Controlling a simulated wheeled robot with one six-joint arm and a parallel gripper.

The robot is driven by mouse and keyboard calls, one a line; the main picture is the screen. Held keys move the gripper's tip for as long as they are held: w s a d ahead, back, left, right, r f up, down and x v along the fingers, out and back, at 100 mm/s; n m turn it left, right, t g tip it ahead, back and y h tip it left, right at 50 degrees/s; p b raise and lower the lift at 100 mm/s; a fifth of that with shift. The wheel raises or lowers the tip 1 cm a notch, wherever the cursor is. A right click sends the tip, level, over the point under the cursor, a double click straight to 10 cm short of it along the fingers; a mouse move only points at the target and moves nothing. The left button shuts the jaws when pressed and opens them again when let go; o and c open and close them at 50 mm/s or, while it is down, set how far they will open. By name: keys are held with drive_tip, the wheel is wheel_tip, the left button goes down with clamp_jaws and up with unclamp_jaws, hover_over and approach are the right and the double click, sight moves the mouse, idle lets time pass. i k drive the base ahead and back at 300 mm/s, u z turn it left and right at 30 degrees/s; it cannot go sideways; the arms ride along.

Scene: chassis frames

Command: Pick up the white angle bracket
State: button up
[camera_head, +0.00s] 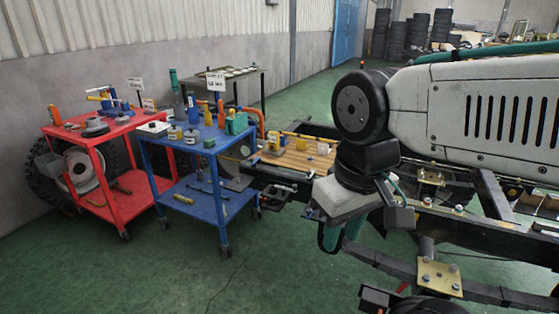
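I cannot pick out a white angle bracket with certainty in the head view. A small pale, flat item (153,128) lies on the top of the blue cart (222,143), too small to identify. My arm reaches in from the right, with its wrist bent downward. My gripper (341,237) hangs below the wrist, over the near left part of the dark chassis frame (370,262). Teal parts show under its grey body. Its fingertips are not clear, so I cannot tell whether it is open or holds anything. My arm hides part of the frame behind it.
A red cart (118,190) with tools stands left of the blue cart, which carries bottles and cans. A wooden board (310,160) with yellow items lies on the chassis. A brass-coloured plate (440,278) sits at the lower right. The green floor (150,275) at the front left is clear.

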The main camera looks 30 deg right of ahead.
sight(323, 149)
drive_tip(key=u, duration=0.5)
drive_tip(key=i, duration=1.65)
drive_tip(key=z, duration=1.3)
drive_tip(key=i, duration=1)
drive_tip(key=z, duration=1)
